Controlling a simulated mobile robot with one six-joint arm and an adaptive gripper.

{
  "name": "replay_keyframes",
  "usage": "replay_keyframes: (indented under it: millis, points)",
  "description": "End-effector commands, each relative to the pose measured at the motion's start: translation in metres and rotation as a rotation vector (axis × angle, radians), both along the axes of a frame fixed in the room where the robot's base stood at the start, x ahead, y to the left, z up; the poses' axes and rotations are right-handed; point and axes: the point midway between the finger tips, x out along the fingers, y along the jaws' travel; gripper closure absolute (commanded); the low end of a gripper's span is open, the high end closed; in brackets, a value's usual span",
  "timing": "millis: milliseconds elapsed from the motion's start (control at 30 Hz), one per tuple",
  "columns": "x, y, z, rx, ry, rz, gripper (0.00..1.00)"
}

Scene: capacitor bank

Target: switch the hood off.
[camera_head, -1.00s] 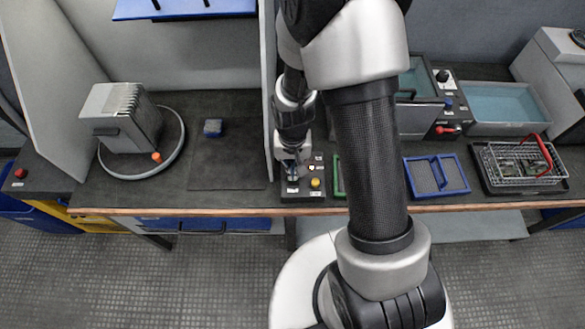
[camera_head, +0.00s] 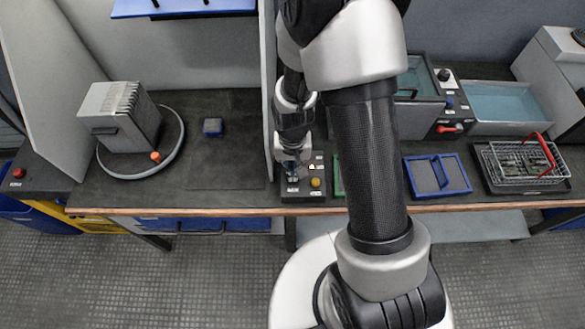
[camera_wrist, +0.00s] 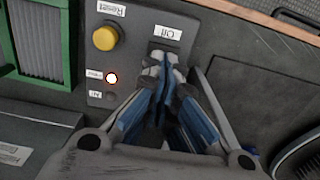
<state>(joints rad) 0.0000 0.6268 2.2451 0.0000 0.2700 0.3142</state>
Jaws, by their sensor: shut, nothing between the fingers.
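The control panel (camera_head: 302,191) stands at the front of the bench beside the grey partition. In the wrist view the panel (camera_wrist: 93,60) carries a yellow button (camera_wrist: 106,38), a small glowing lamp (camera_wrist: 111,78) and several small labels. My gripper (camera_wrist: 163,67) is shut and empty, with its fingertips over the panel just below a white label (camera_wrist: 165,32). The fingers hide whatever control lies under them. I cannot tell whether they touch it. In the head view my gripper (camera_head: 291,177) points down at the panel's left part, and the yellow button (camera_head: 316,183) is to its right.
The grey partition (camera_head: 268,100) rises close on the left. To the right are a blue frame (camera_head: 437,190), a wire basket (camera_head: 515,162) and a water-filled tank (camera_head: 508,103).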

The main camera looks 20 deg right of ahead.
Motion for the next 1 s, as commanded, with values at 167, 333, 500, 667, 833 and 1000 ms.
replay_keyframes:
  millis: [167,333,500,667,833,1000]
  points:
    - [0.000,0.000,-0.003,0.000,0.000,0.000,1.00]
    - [0.000,0.000,-0.006,0.000,0.000,0.000,1.00]
    - [0.000,0.000,-0.008,0.000,0.000,0.000,1.00]
    - [0.000,0.000,-0.011,0.000,0.000,0.000,1.00]
    - [0.000,0.000,-0.011,0.000,0.000,0.000,1.00]
    - [0.000,0.000,-0.002,0.000,-0.001,0.000,1.00]
